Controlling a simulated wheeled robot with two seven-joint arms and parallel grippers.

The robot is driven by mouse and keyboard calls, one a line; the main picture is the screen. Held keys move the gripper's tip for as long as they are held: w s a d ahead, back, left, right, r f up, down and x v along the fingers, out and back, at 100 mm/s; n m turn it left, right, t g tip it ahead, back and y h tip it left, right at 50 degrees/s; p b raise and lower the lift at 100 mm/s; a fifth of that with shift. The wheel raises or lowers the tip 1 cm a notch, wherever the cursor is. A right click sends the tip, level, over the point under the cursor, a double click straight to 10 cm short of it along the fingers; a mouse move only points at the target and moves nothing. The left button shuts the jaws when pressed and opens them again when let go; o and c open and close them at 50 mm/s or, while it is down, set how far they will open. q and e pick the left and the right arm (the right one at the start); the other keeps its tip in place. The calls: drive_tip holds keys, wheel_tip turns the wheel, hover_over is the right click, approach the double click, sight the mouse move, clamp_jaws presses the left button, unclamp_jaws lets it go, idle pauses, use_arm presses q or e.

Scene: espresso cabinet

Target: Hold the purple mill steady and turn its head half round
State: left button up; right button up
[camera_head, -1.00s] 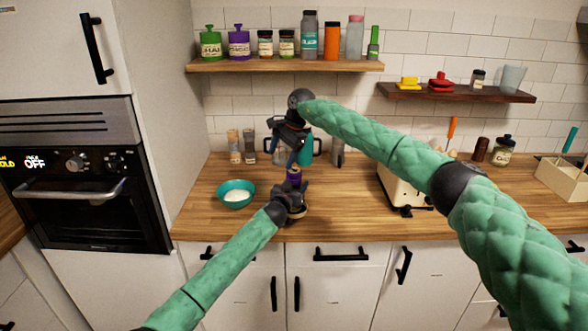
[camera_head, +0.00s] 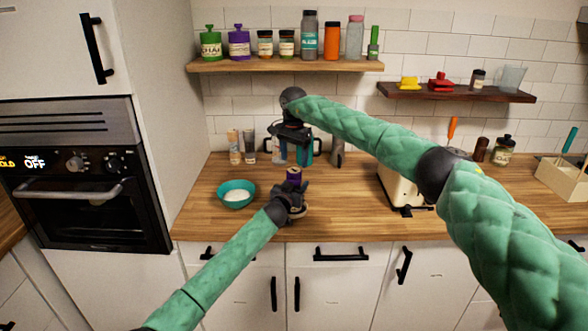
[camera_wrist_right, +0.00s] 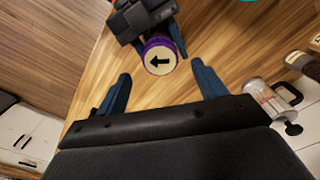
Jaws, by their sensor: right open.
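The purple mill (camera_head: 294,175) stands upright near the front of the wooden counter. My left gripper (camera_head: 291,197) is closed around its body from the front left; its fingers hide much of the lower mill. In the right wrist view the round top of the mill (camera_wrist_right: 159,58) has a purple rim and a black arrow pointing left. My left gripper (camera_wrist_right: 150,25) shows there behind the mill, with a finger on each side. My right gripper (camera_head: 291,152) is above the mill, pointing down, open and empty. Its blue fingertips (camera_wrist_right: 161,82) are apart from the mill's head.
A teal bowl of white contents (camera_head: 236,194) stands left of the mill. Shakers (camera_head: 241,147) and a teal-coloured item (camera_head: 316,147) stand behind, near the wall. A cream appliance (camera_head: 396,188) is to the right. A shelf of jars (camera_head: 285,65) hangs above.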

sight(294, 170)
drive_tip(key=shift+f, duration=2.4)
drive_tip(key=c, duration=1)
drive_tip(key=shift+m, duration=0.3)
drive_tip(key=m, duration=0.4)
drive_tip(key=shift+m, duration=0.3)
drive_tip(key=m, duration=0.5)
drive_tip(key=shift+r+m, duration=0.1)
drive_tip(key=shift+m, duration=0.2)
drive_tip(key=m, duration=0.5)
drive_tip(key=shift+w, duration=0.1)
drive_tip(key=m, duration=0.5)
drive_tip(key=shift+m, duration=0.4)
